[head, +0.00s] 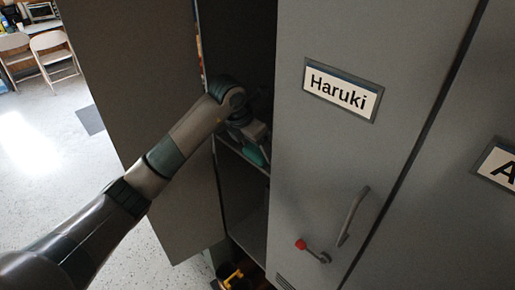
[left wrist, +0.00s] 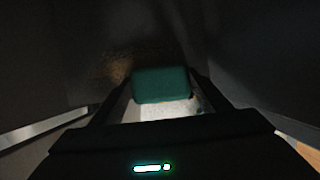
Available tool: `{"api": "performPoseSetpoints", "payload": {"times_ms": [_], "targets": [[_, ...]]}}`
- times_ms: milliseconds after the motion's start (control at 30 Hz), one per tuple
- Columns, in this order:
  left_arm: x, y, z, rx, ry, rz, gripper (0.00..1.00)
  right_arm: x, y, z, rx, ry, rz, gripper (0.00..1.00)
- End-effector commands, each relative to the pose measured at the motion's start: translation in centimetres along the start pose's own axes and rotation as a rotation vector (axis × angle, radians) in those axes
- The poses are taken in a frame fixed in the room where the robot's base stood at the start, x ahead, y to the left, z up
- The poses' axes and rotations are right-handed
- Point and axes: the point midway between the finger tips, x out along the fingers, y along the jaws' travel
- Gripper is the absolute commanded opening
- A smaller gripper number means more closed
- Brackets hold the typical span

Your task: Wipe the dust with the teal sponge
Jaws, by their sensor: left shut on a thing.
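My left gripper (head: 258,140) reaches into an open, dark locker compartment and is shut on the teal sponge (head: 255,154). In the left wrist view the teal sponge (left wrist: 161,85) sits between the two fingers of my left gripper (left wrist: 160,95). A brownish dusty patch (left wrist: 122,66) shows on the surface just beyond and left of the sponge. A pale, lit surface lies just below the sponge in that view. Whether the sponge touches the surface I cannot tell. My right gripper is not in view.
A closed locker door labelled Haruki (head: 342,89) with a handle (head: 353,216) and a red-knobbed lever (head: 301,244) stands right of my left arm. An open grey door (head: 140,110) stands to the left. A shelf edge (head: 243,157) crosses the compartment. Folding chairs (head: 52,55) stand far left.

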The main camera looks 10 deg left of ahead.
Motion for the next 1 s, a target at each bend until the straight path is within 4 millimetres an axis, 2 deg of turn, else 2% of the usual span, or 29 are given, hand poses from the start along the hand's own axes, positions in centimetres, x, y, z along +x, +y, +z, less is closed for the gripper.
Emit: {"api": "performPoseSetpoints", "payload": {"times_ms": [567,1000], "targets": [[0.7,0.0,-0.1,0.000,0.000,0.000,0.52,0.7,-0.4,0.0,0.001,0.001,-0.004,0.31],[1.8,0.0,2.5,0.000,-0.001,0.001,0.52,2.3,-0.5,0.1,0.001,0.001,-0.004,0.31]]}}
